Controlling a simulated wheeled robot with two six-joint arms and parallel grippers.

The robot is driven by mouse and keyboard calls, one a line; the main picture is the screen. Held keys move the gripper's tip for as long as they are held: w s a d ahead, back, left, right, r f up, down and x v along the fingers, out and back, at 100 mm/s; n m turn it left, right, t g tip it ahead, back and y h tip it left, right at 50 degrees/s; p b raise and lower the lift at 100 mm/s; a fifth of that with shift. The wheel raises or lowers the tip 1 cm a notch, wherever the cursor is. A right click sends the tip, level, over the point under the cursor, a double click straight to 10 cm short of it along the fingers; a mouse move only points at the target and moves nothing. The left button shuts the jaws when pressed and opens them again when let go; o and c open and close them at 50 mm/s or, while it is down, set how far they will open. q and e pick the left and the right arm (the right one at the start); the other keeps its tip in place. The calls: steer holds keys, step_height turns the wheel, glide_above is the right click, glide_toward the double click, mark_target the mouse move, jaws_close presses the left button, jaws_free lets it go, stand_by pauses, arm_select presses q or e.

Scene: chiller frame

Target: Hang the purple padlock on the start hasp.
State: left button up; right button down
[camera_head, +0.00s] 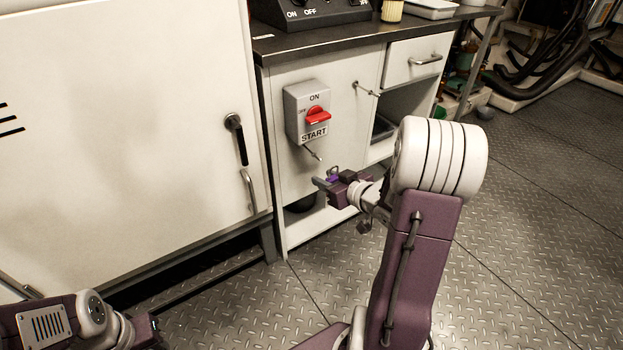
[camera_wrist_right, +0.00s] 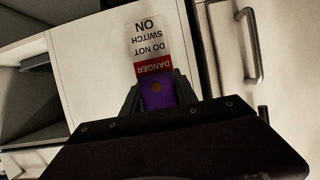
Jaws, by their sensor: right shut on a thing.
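The purple padlock (camera_head: 334,178) is held in my right gripper (camera_head: 325,183), its metal shackle standing up. In the right wrist view the purple padlock body (camera_wrist_right: 158,97) sits between the dark fingers of the right gripper (camera_wrist_right: 157,88). A red and white label reading "DANGER DO NOT SWITCH ON" (camera_wrist_right: 149,45) extends beyond it. The start hasp (camera_head: 313,153) is a short metal piece sticking out of the cabinet front, under the grey START box with its red handle (camera_head: 317,115). The padlock is below and slightly right of the hasp, apart from it.
The cabinet (camera_head: 335,75) has a drawer handle (camera_head: 425,59), a second metal piece sticking out (camera_head: 366,88) and open shelves at its right. A large white door with a dark handle (camera_head: 238,138) stands left. The patterned metal floor (camera_head: 530,200) at right is clear.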

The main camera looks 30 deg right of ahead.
steer(key=shift+s+d+f, duration=0.15)
steer(key=shift+d+f, duration=0.45)
steer(key=shift+a+r, duration=0.1)
steer(key=shift+r, duration=0.05)
steer(key=shift+w+r+b+x, duration=0.15)
steer(key=shift+r+x, duration=0.15)
steer(key=shift+x, duration=1.3)
steer(key=shift+w+r+b+x, duration=0.1)
steer(key=shift+r+x, duration=0.2)
steer(key=shift+x, duration=1.25)
steer(key=shift+w+r+b+x, duration=0.15)
steer(key=shift+r+x, duration=0.2)
steer(key=shift+x, duration=1.25)
steer(key=c, duration=0.9)
jaws_free()
